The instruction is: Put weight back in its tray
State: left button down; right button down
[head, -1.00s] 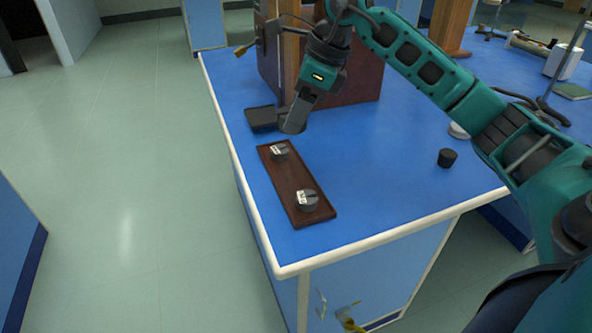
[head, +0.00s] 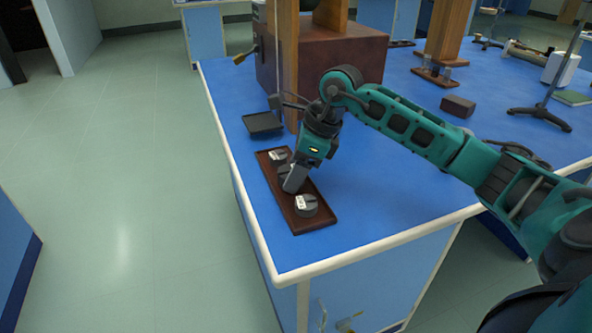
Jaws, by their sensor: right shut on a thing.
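The brown wooden weight tray (head: 318,223) lies on the blue bench top near its left edge. One grey slotted weight (head: 307,205) sits at its near end and another weight (head: 277,156) at its far end. My right gripper (head: 292,182) points down over the middle of the tray, between these two. It is shut on a dark weight (head: 284,170), which is partly hidden by the fingers. This weight is low over the tray; I cannot tell whether it touches the tray floor. My left gripper is not in view.
A black square pan (head: 262,123) stands just beyond the tray, beside a wooden post and a large brown box (head: 350,60). A small brown block (head: 458,106) and a black stand foot (head: 540,117) are farther right. The bench front right of the tray is clear.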

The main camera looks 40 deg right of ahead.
jog(key=shift+f, duration=0.1)
jog(key=shift+c, duration=1.7)
grip_release()
jog(key=shift+r, duration=0.25)
jog(key=p+v, duration=0.1)
jog(key=v, duration=1.1)
jog(key=shift+p, duration=0.4)
jog(key=shift+f, duration=0.15)
